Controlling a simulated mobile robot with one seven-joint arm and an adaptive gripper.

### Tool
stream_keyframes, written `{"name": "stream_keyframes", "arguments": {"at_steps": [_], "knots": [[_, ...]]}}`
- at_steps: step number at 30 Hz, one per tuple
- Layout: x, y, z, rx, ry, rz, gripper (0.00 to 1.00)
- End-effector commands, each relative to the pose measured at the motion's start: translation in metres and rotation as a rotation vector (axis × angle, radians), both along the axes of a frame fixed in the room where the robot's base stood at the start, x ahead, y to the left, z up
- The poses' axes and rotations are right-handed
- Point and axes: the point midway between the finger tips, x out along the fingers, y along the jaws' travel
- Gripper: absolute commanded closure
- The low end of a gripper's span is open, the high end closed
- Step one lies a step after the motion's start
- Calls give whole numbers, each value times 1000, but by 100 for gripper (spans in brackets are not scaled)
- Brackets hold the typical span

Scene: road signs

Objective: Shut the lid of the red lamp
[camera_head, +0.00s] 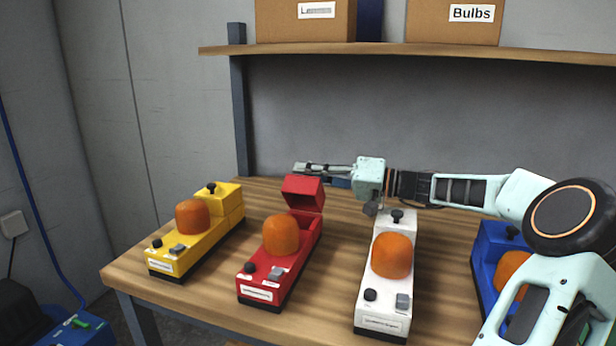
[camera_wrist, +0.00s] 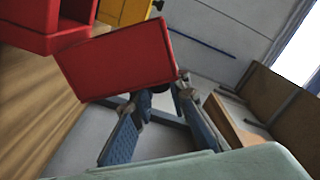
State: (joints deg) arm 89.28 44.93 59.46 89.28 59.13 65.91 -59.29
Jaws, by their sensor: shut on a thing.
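The red lamp (camera_head: 268,278) stands on the wooden table between the yellow and white lamps. It has an orange dome (camera_head: 281,235). Its red lid (camera_head: 303,192) at the back end is tilted up, open. The lid fills the upper middle of the wrist view (camera_wrist: 115,58), with part of the lamp's red body at its upper left. My gripper (camera_head: 300,168) reaches in from the right, behind the lid. In the wrist view my gripper's fingers (camera_wrist: 160,96) close at the lid's far side on a small dark knob, mostly hidden between them.
A yellow lamp (camera_head: 165,262) stands to the left, a white lamp (camera_head: 380,317) to the right, and a blue lamp (camera_head: 485,262) farther right, partly behind my arm. A shelf (camera_head: 380,50) with cardboard boxes (camera_head: 452,28) hangs above the table's back.

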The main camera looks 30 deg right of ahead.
Motion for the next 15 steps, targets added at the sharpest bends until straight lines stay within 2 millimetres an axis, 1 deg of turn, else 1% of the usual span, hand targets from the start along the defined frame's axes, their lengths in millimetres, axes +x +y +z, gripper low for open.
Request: {"name": "stream_keyframes", "arguments": {"at_steps": [8, 9, 13, 15], "knots": [[0, 1, 0, 0, 0, 1, 100], [0, 1, 0, 0, 0, 1, 83], [0, 0, 0, 0, 0, 1, 68], [0, 0, 0, 0, 0, 1, 67]]}}
